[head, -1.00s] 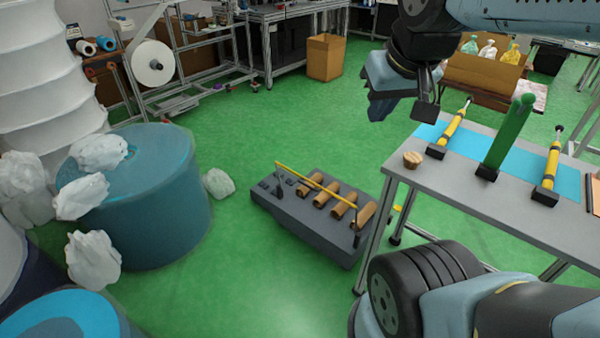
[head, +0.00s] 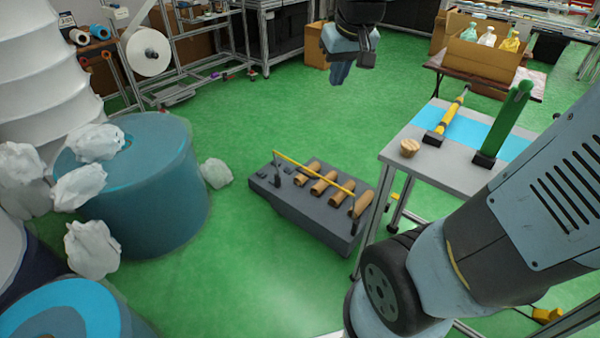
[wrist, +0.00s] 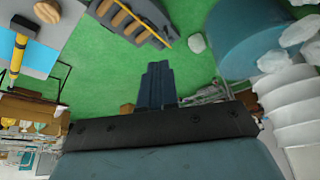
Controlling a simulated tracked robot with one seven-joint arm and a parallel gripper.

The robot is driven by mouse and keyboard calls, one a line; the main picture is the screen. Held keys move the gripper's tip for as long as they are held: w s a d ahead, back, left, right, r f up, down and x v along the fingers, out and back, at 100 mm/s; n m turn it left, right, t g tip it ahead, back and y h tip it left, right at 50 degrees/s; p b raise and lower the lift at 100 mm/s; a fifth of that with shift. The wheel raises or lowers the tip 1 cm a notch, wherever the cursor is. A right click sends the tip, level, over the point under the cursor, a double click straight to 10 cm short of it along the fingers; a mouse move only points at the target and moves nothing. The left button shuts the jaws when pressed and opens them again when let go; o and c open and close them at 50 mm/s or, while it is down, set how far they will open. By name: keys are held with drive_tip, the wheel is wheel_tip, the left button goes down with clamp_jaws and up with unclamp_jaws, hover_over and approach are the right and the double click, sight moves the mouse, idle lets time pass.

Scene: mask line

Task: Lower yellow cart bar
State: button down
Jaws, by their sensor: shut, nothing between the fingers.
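The grey cart (head: 302,221) stands on the green floor in the middle of the head view. Its thin yellow bar (head: 313,171) runs lengthwise above the cart top, held up at its ends. Several brown rolls (head: 323,183) lie on the cart beneath the bar. My gripper (head: 338,78) hangs in the air at the top, beyond and above the cart, well apart from the bar. It is shut and empty. In the wrist view, the dark fingers (wrist: 157,80) are together, and the cart with its yellow bar (wrist: 152,22) shows at the top.
A grey table (head: 450,170) with a blue mat, a yellow tool (head: 447,121) and a green upright object (head: 503,125) stands right of the cart. A large blue drum (head: 140,190) with white crumpled bags is at left. Green floor is free around the cart's left and front.

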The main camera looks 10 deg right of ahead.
drive_tip(key=w+a+f+n+g+h, duration=0.1)
drive_tip(key=w+a+f+n+g, duration=0.15)
drive_tip(key=w+f, duration=1.95)
drive_tip(key=w+a+f+n+h, duration=0.1)
drive_tip(key=w+f, duration=0.2)
drive_tip(key=f, duration=0.6)
drive_tip(key=w+a+f+n+h, duration=0.1)
drive_tip(key=w+f, duration=0.2)
drive_tip(key=f, duration=0.6)
drive_tip(key=w+a+f+n+h, duration=0.1)
drive_tip(key=w+f, duration=0.2)
drive_tip(key=f, duration=0.6)
drive_tip(key=w+d+f, duration=0.4)
drive_tip(key=d+f, duration=0.2)
drive_tip(key=f, duration=0.4)
drive_tip(key=shift+d+f, duration=0.25)
drive_tip(key=shift+f, duration=0.15)
drive_tip(key=shift+n, duration=0.25)
